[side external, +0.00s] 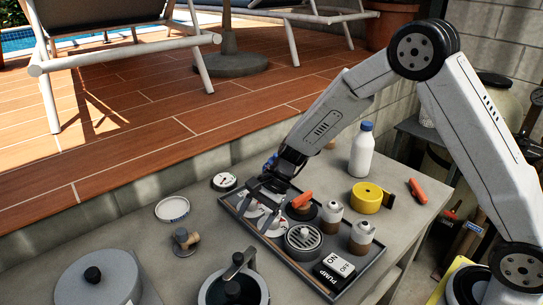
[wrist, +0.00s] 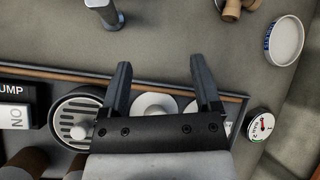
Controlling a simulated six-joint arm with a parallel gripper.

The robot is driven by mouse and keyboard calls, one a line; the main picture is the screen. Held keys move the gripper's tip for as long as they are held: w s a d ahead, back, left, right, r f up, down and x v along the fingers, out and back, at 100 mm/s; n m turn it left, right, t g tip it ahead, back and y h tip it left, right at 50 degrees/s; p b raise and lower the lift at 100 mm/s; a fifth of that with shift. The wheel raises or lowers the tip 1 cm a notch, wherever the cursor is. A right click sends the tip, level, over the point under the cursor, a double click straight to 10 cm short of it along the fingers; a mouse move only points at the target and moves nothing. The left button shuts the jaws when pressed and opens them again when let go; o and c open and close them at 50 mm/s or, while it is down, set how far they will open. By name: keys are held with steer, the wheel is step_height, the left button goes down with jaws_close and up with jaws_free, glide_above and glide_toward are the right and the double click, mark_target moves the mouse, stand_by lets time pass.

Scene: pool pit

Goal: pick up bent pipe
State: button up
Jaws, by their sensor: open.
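The likely bent pipe (side external: 185,241) is a small tan-brown fitting with a dark end, lying on the grey counter left of the tray. Its tan part also shows at the top edge of the wrist view (wrist: 232,9), partly cut off. My gripper (side external: 262,188) is open and empty above the far left part of the tray (side external: 229,209). In the wrist view my gripper's two fingers (wrist: 160,72) stand apart over the tray's edge, with white round parts below. The fitting is well away from the fingers.
The tray holds a grey round grate (side external: 303,238), brown-and-white canisters (side external: 331,217) and a labelled block (side external: 338,267). A white lid (side external: 172,209), a gauge (side external: 224,182) and a lever-topped round part (side external: 233,285) stand around the fitting. A white bottle (side external: 361,152) and yellow roll (side external: 367,197) are at right.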

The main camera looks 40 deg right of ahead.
mark_target(184, 230)
steer(key=w+a+m+y, duration=0.1)
steer(key=w+a+m, duration=0.1)
steer(key=w, duration=0.1)
steer(key=w+a+f+m+t+y, duration=0.1)
steer(key=w+a+m+y, duration=0.1)
steer(key=w, duration=0.1)
steer(key=w+a+f+m+y, duration=0.1)
steer(key=w+a+m+y, duration=0.1)
steer(key=w, duration=0.1)
steer(key=shift+a+t, duration=0.3)
steer(key=shift+t, duration=0.1)
steer(key=shift+w+a+m+y, duration=0.25)
steer(key=shift+w+m+y, duration=0.15)
steer(key=shift+w+m, duration=0.1)
steer(key=shift+x, duration=3.9)
steer(key=shift+w, duration=0.15)
steer(key=shift+d, duration=0.1)
jaws_close()
